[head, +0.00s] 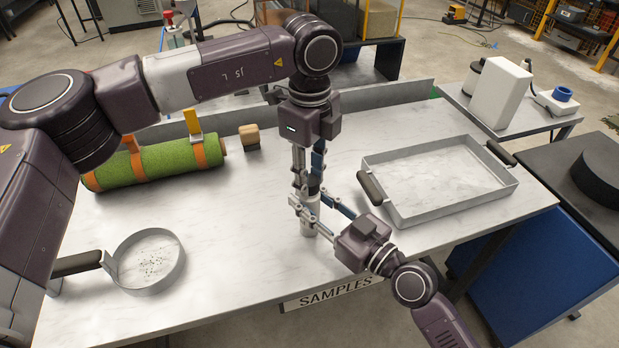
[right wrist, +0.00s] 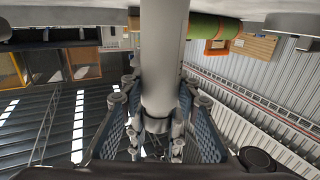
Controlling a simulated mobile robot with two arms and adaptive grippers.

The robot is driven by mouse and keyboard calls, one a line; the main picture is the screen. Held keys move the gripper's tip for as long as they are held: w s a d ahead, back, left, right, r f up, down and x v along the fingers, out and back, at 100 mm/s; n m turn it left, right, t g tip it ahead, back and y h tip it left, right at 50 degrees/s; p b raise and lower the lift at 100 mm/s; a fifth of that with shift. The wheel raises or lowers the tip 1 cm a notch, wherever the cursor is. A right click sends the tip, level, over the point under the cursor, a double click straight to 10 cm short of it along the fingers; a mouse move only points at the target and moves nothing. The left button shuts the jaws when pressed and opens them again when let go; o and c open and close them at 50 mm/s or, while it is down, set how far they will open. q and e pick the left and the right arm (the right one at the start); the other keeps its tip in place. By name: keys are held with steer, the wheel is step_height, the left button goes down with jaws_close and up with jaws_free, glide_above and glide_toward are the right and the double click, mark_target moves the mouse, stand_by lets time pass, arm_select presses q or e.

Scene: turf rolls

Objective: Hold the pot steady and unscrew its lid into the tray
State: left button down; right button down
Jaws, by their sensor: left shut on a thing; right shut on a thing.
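The pot (head: 309,228) is a slim, pale grey cylinder standing upright near the front edge of the table. It also shows in the right wrist view (right wrist: 163,55), upside down. My left gripper (head: 309,188) points straight down and is shut on the top of the pot, where the lid sits; its fingers mostly hide the lid. My right gripper (head: 310,204) comes from the front right and is shut around the pot's body just below. The tray (head: 452,207), a shallow metal one with two dark handles, lies empty to the right of the pot.
A round sieve (head: 150,289) with dark specks lies front left. A green turf roll (head: 160,165) with orange straps and a wooden block (head: 250,137) lie at the back left. A low metal ledge (head: 390,96) runs along the back. Bare tabletop surrounds the pot.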

mark_target(310, 180)
arm_select(q)
steer(key=shift+r, duration=0.85)
steer(key=shift+r, duration=2)
arm_select(e)
steer(key=c, duration=1.4)
jaws_free()
